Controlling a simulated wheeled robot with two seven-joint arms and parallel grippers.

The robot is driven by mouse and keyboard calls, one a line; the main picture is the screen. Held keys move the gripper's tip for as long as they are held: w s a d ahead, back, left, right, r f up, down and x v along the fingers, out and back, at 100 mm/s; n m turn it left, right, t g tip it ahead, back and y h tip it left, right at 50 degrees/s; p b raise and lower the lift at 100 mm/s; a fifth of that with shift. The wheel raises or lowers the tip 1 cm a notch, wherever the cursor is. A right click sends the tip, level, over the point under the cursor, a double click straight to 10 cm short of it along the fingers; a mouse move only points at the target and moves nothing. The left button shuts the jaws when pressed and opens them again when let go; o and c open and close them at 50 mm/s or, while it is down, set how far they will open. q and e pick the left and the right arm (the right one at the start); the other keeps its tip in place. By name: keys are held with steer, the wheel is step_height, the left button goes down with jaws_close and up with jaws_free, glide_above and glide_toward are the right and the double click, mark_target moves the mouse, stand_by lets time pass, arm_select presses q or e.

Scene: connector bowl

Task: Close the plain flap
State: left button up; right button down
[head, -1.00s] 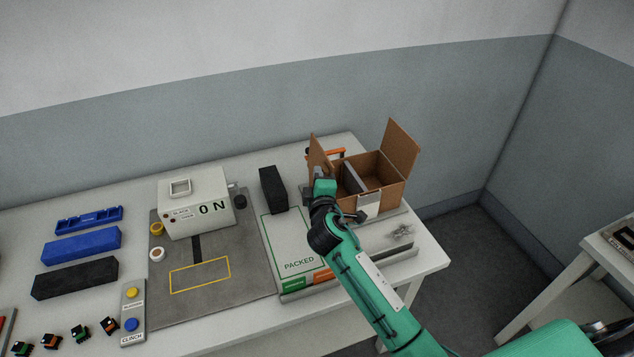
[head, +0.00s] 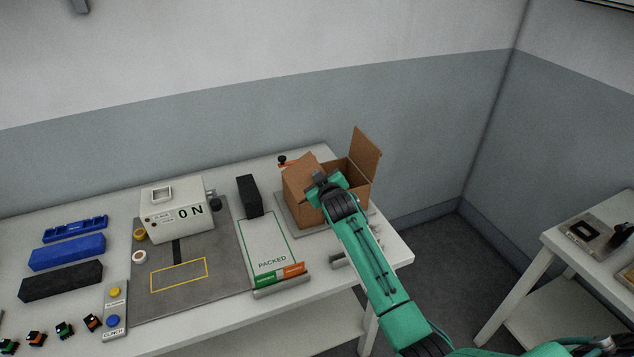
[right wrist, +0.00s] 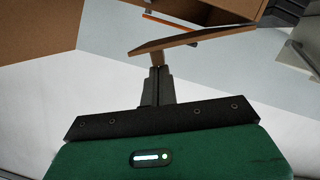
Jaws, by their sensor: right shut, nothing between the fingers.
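An open brown cardboard box (head: 309,213) stands at the back right of the table. Its left flap (head: 299,174) leans inward over the left part of the opening. Its right flap (head: 366,155) stands up, tilted outward. Both flap faces that I see look bare, so I cannot tell which is called plain. My right gripper (head: 318,180) is shut and empty at the left flap, hiding part of it and of the box front. In the right wrist view, the shut fingers (right wrist: 157,88) meet or nearly meet a cardboard panel (right wrist: 190,42) seen almost edge-on. My left gripper is out of view.
A black block (head: 249,196) and the PACKED area (head: 266,240) lie left of the box. A white machine (head: 176,208) marked ON stands further left. A second table (head: 560,262) is at the right, across a floor gap.

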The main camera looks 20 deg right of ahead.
steer(key=shift+w+d+f+m+y, duration=0.15)
steer(key=shift+d+f+m+y, duration=0.25)
steer(key=shift+d+f+m, duration=0.55)
steer(key=shift+d+f+m+b, duration=0.25)
steer(key=shift+f+m+b, duration=0.05)
steer(key=shift+f+m, duration=0.25)
steer(key=shift+d+f, duration=0.1)
steer(key=shift+f, duration=0.1)
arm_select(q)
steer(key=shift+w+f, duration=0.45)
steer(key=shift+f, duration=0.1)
arm_select(e)
steer(key=shift+d+f, duration=0.2)
steer(key=shift+f, duration=0.2)
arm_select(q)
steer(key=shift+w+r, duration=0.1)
arm_select(e)
steer(key=shift+r, duration=0.1)
